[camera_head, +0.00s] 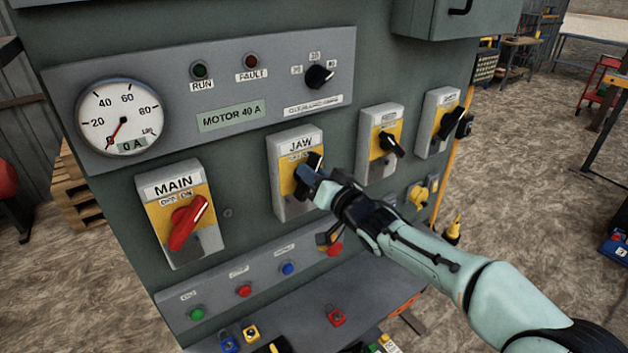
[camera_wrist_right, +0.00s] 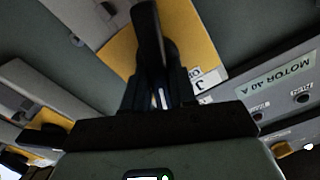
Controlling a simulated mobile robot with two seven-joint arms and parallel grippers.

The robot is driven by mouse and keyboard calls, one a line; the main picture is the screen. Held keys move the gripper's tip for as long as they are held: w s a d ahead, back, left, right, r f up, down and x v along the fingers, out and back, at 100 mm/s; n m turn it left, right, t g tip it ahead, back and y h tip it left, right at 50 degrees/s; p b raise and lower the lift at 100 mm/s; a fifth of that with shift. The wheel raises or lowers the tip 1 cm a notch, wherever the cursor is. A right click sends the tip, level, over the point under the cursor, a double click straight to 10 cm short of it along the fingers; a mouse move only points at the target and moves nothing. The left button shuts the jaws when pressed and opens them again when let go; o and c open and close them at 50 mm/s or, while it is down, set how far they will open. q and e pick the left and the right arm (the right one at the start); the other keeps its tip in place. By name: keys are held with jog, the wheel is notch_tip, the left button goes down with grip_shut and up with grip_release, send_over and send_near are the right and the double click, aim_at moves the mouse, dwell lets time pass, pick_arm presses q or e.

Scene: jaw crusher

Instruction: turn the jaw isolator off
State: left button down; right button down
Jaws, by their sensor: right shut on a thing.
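The jaw isolator (camera_head: 290,205) is a grey box with a yellow plate, labelled JAW, in the middle of the panel in the head view. Its black rotary handle (camera_head: 314,163) sits on the yellow plate. My right gripper (camera_head: 309,176) is at this handle, shut on it, and partly hides it and the plate's markings. In the right wrist view the black handle (camera_wrist_right: 148,40) stands between the fingers of the gripper (camera_wrist_right: 160,92), in front of the yellow plate. I cannot read the handle's exact setting. My left gripper is not in view.
The MAIN isolator (camera_head: 185,222) with a red handle is to the left. Two more isolators with black handles (camera_head: 384,143) (camera_head: 451,121) are to the right. A gauge (camera_head: 122,117) reads 0 A. Below is a strip of push buttons (camera_head: 244,291) and a shelf with padlocks (camera_head: 336,316).

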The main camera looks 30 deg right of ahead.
jog(key=n+b, duration=0.1)
jog(key=n, duration=0.2)
jog(key=shift+a, duration=0.2)
jog(key=n+b, duration=0.2)
jog(key=n, duration=0.1)
jog(key=shift+a+n, duration=0.15)
jog(key=shift+n, duration=0.15)
jog(key=n+b, duration=0.1)
jog(key=n, duration=0.2)
jog(key=shift+a+n+b, duration=0.2)
jog(key=shift+n+b, duration=0.1)
jog(key=shift+b, duration=0.1)
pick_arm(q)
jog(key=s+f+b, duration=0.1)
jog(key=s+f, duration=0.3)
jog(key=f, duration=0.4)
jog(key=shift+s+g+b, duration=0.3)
pick_arm(e)
jog(key=shift+a+n, duration=0.2)
jog(key=shift+n, duration=1.8)
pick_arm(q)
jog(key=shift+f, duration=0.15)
pick_arm(e)
jog(key=c, duration=1)
grip_release()
jog(key=shift+f, duration=0.1)
jog(key=shift+s, duration=0.15)
